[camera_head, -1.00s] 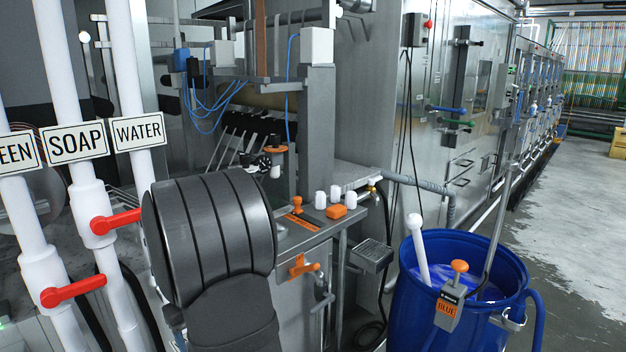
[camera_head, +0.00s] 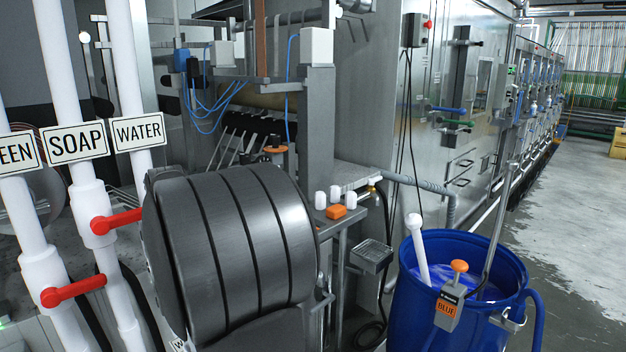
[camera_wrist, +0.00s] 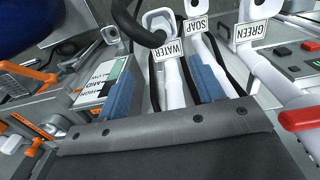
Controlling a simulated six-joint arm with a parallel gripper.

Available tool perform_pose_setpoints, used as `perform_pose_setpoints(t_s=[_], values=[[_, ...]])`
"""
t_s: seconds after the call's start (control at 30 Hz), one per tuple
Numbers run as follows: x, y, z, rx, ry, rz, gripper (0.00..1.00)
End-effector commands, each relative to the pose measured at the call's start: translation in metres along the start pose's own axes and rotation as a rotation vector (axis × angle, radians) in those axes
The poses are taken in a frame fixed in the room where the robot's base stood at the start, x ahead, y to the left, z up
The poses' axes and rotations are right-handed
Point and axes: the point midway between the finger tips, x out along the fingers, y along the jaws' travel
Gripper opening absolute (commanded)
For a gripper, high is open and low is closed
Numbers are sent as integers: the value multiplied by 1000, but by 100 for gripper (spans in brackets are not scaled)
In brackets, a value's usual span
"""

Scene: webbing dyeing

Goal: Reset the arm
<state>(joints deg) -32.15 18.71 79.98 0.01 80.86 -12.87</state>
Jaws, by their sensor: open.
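My gripper (camera_wrist: 164,88) shows in the wrist view as two blue fingers standing apart, with nothing between them. It is open and empty. The fingers extend from the dark grey wrist housing at the bottom of that view. In the head view, my thick dark grey ribbed arm (camera_head: 235,240) fills the lower left-centre. It hides part of the machine behind it, and my gripper is not visible there.
White pipes with SOAP (camera_head: 76,144) and WATER (camera_head: 139,132) signs and red handles (camera_head: 72,291) stand left of my arm. A blue barrel (camera_head: 410,320) with a white-handled stick (camera_head: 419,249) stands right. Orange-handled fittings (camera_wrist: 40,129) lie at the wrist view's left. Floor is clear far right.

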Motion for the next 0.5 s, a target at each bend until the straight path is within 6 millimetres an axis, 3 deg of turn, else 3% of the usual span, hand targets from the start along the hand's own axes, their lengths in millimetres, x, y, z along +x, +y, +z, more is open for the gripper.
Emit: perform_pose_setpoints(t_s=[0.03, 0.5], values=[[15, 0, 2, 0, -11, -3, 62], [111, 0, 2, 0, -11, -2, 62]])
